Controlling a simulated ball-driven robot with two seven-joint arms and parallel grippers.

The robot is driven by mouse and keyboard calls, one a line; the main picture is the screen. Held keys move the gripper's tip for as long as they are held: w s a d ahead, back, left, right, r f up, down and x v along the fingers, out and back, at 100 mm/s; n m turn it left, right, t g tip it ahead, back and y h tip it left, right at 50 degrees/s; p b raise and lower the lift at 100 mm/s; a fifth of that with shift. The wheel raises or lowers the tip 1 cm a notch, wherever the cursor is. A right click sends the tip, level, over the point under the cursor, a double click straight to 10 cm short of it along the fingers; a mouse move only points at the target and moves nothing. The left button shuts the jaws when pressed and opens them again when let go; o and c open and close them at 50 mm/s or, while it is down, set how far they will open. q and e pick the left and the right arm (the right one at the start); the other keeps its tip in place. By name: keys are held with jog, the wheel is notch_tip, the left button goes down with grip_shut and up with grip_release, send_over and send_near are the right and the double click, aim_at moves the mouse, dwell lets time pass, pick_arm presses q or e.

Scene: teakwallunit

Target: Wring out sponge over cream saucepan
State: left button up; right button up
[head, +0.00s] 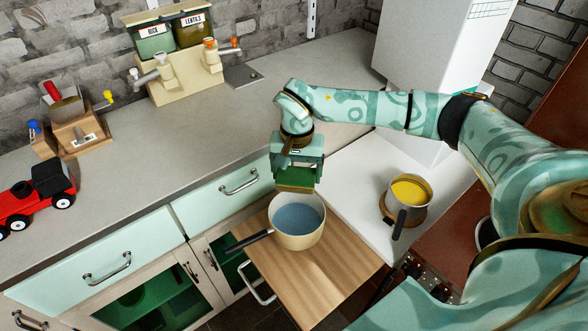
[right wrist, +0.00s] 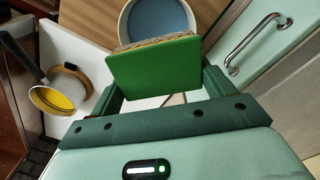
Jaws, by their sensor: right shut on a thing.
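My right gripper (head: 297,176) points down and is shut on a sponge (head: 294,187). The sponge has a green face and a tan layer; its green face shows in the right wrist view (right wrist: 155,70), between the two fingers. The cream saucepan (head: 304,242) stands on a pull-out wooden board and holds blue liquid, with its dark handle toward the left. The sponge is held above the saucepan's far edge in the head view. In the right wrist view the saucepan (right wrist: 124,24) lies beyond the sponge and is partly hidden by it. My left gripper is not in view.
A second saucepan (head: 413,212) with yellow contents stands on a round mat on the white surface to the right. The wooden board (head: 325,285) has bare room in front. Dispensers (head: 172,75), a wooden toy (head: 78,130) and a red toy vehicle (head: 38,196) stand on the grey counter.

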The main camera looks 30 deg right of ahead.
jog(key=shift+s+d+f, duration=0.1)
jog(key=shift+d+f, duration=0.05)
jog(key=shift+f, duration=0.15)
jog(key=shift+f+b, duration=0.2)
jog(key=shift+b, duration=0.15)
pick_arm(q)
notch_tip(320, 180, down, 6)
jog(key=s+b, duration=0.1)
jog(key=b, duration=0.4)
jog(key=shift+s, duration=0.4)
pick_arm(e)
notch_tip(320, 180, down, 6)
jog(key=shift+r, duration=0.1)
jog(key=shift+o, duration=1.2)
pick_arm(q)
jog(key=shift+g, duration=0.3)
